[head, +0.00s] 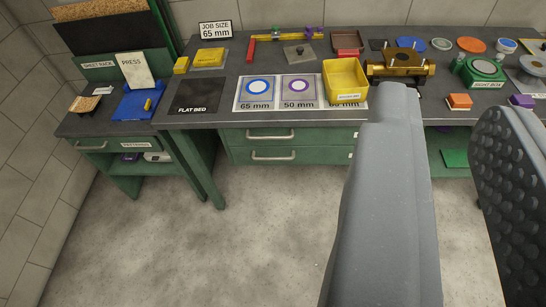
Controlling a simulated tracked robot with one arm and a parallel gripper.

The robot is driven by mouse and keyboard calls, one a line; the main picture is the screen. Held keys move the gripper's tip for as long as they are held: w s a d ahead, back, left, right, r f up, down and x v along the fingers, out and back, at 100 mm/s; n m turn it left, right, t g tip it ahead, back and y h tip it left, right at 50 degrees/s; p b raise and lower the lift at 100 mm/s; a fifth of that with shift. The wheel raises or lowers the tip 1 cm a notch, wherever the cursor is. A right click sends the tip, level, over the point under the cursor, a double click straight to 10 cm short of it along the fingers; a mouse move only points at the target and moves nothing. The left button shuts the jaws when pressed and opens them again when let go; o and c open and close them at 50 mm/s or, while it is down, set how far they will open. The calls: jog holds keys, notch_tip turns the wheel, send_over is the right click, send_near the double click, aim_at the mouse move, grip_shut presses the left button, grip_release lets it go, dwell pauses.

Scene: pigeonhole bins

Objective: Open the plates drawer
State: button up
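Two green drawers are stacked under the dark bench top. The upper drawer (315,135) has a bar handle (270,137), and the lower drawer (318,155) has a similar handle (273,157). Both look shut. Small white labels at their right ends are too small to read, so I cannot tell which is the plates drawer. My gripper (450,105) is open and empty. Its two grey fingers stand large in the near right, to the right of the drawer handles and apart from them. The left finger hides part of the bench front.
A lower left bench has its own drawer (112,145). A yellow bin (345,82) stands on the main bench near its front edge, beside the 65 mm (258,90) and 50 mm (300,90) cards. A brass fixture (402,65) is right of it. The floor (240,240) before the drawers is clear.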

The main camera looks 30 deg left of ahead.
aim_at(273, 158)
jog(key=w+a+f+m+b, duration=0.1)
jog(key=w+a+f+m, duration=0.15)
jog(key=w+f, duration=0.65)
jog(key=w+a+f+m+b, duration=0.1)
jog(key=w+a+f+m, duration=0.15)
jog(key=w+f, duration=0.65)
jog(key=w+a+f+m+y+b, duration=0.1)
jog(key=w+a+f, duration=0.2)
jog(key=w+f, duration=0.45)
jog(key=w+a+f+m+b, duration=0.1)
jog(key=w+a+f, duration=0.2)
jog(key=w+f, duration=0.45)
jog(key=w+a+f+m+y+b, duration=0.1)
jog(key=a+f+m, duration=0.3)
jog(key=f, duration=1)
jog(key=w+a+f+m+y+b, duration=0.15)
jog(key=a+f, duration=0.35)
jog(key=f, duration=1)
jog(key=w+a+f+m+y+b, duration=0.15)
jog(key=a+f, duration=0.35)
jog(key=f, duration=0.9)
jog(key=shift+m+h, duration=0.3)
jog(key=shift+f+b+x, duration=0.2)
jog(key=shift+b+x, duration=1.95)
jog(key=shift+x, duration=4.1)
